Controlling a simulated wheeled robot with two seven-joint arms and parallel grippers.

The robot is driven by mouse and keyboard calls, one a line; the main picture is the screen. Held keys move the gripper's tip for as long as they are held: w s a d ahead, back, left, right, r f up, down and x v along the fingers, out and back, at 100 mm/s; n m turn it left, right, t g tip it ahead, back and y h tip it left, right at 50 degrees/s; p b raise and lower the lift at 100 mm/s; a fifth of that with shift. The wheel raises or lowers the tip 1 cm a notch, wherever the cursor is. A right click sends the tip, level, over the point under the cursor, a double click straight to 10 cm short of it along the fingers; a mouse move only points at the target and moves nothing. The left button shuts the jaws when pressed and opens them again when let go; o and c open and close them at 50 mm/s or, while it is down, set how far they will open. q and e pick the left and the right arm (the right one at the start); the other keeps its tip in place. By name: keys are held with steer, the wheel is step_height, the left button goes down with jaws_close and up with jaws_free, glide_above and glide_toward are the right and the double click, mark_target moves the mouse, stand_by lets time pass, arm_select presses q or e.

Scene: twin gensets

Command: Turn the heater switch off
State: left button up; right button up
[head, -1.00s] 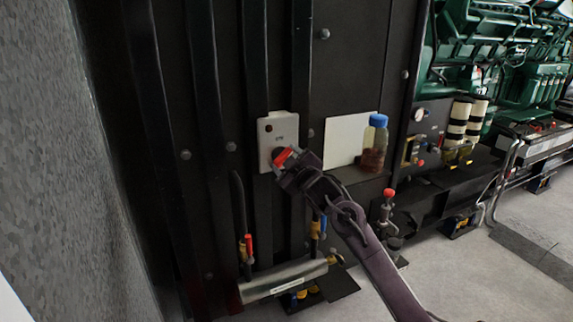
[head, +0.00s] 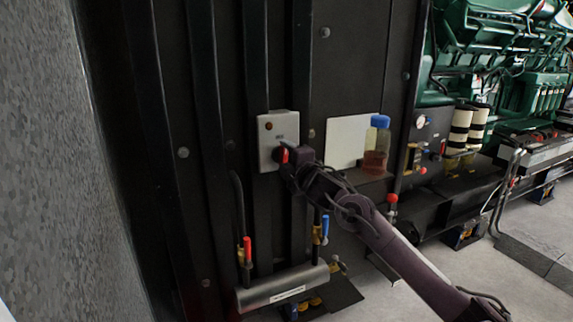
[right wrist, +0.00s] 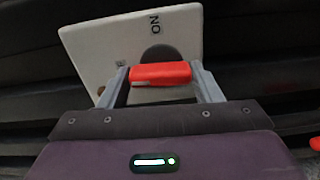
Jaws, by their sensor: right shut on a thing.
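The heater switch box (head: 270,151) is a light grey plate on the dark panel in the head view, with a small dark reddish lamp (head: 268,126) at its upper left. It also shows in the right wrist view (right wrist: 95,50), with the word "ON" and another small mark too unclear to read. The red switch handle (right wrist: 160,73) sits in front of a dark round hub (right wrist: 160,55). My right gripper (right wrist: 161,78) is shut on this handle, a finger at each end. In the head view the handle (head: 285,155) is partly hidden by my gripper. My left gripper is not in view.
A jar with a blue lid (head: 376,150) stands right of the box, before a white sheet (head: 345,140). Below are a grey cylinder (head: 283,288), a red-handled valve (head: 247,250) and a blue-handled one (head: 325,228). A green engine (head: 500,60) stands at right.

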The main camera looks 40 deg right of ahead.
steer(key=shift+n, duration=0.4)
steer(key=o, duration=1)
steer(key=shift+s+a+f+b, duration=0.2)
steer(key=shift+s+b, duration=0.3)
steer(key=shift+s, duration=0.05)
steer(key=b+v, duration=0.1)
steer(key=v, duration=0.5)
steer(key=shift+s+r, duration=0.15)
steer(key=shift+s, duration=0.15)
